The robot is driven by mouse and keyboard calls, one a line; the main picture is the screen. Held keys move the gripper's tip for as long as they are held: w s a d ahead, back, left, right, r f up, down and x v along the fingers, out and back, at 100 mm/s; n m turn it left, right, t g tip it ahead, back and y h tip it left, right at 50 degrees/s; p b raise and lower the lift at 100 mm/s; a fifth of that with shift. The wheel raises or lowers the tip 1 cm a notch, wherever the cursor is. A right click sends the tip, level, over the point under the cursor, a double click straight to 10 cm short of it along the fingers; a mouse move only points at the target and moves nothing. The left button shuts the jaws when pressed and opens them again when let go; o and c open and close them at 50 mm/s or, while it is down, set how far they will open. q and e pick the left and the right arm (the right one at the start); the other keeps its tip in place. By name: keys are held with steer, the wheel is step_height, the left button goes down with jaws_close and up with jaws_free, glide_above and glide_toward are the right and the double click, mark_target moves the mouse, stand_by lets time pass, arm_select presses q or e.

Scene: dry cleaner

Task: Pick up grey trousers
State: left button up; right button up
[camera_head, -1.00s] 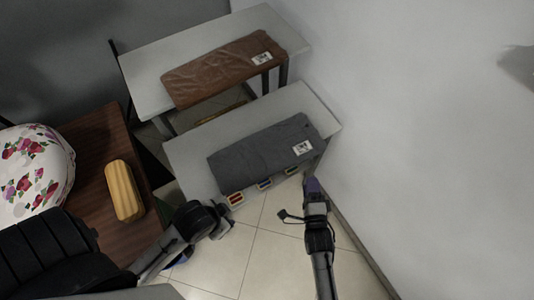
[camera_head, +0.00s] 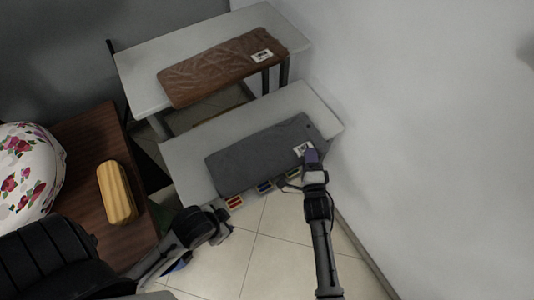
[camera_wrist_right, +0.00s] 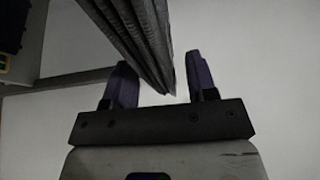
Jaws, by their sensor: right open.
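I cannot tell whether the fingers touch the cloth. My left gripper (camera_head: 222,232) is at the lower middle, away from the trousers; its jaws are unclear.
A second table (camera_head: 140,82) behind holds folded brown trousers (camera_head: 222,68). Small coloured boxes (camera_head: 234,202) sit along the nearer table's front edge. At left, a brown wooden table (camera_head: 92,150) holds a yellow ridged object (camera_head: 117,192) and a floral item (camera_head: 28,172). A wall (camera_head: 430,150) bounds the right.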

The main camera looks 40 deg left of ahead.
jaws_close()
stand_by(0.5)
